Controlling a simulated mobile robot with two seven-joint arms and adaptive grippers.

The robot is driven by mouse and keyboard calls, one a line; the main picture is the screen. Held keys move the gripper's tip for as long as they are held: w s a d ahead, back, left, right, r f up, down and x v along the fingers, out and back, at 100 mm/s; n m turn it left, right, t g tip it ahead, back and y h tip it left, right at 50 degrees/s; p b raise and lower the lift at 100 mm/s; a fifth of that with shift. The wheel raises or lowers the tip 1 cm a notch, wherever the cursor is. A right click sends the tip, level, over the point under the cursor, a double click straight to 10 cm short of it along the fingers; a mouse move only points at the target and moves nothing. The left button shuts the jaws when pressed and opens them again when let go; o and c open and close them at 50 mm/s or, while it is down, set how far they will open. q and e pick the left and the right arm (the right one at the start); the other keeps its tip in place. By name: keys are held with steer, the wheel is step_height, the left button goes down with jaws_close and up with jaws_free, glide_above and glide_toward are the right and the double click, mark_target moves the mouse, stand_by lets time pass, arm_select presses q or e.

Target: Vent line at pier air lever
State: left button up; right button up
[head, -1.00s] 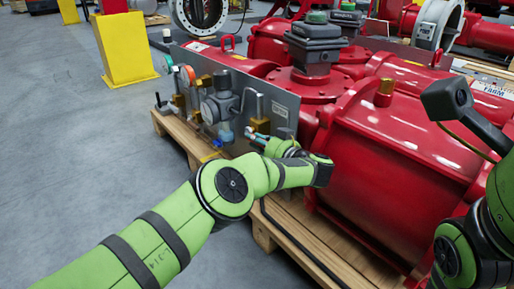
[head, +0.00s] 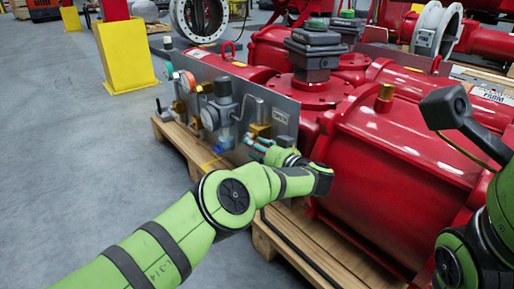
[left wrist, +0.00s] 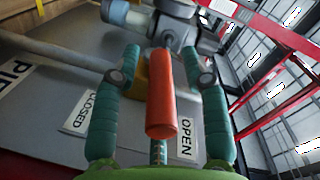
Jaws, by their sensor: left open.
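The air lever has an orange-red handle (left wrist: 160,95). In the left wrist view it stands between the two teal fingers of my left gripper (left wrist: 165,90). The fingers are open, one on each side of the handle, with a visible gap on both sides. Behind it are a brass-coloured body and grey fittings on a grey panel. A CLOSED label (left wrist: 87,112) is left of the handle and an OPEN label (left wrist: 186,138) is right of it. In the head view my left gripper (head: 259,146) is at the panel (head: 281,118), and the lever cannot be made out. My right gripper is not visible.
A large red actuator (head: 400,165) fills the right, close beside my left wrist. The panel carries a gauge (head: 188,81) and a grey regulator (head: 220,108). A wooden pallet (head: 300,235) lies below. A yellow post (head: 125,55) stands back left. The grey floor at left is clear.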

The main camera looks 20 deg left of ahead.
arm_select(q)
steer(key=v, duration=1.2)
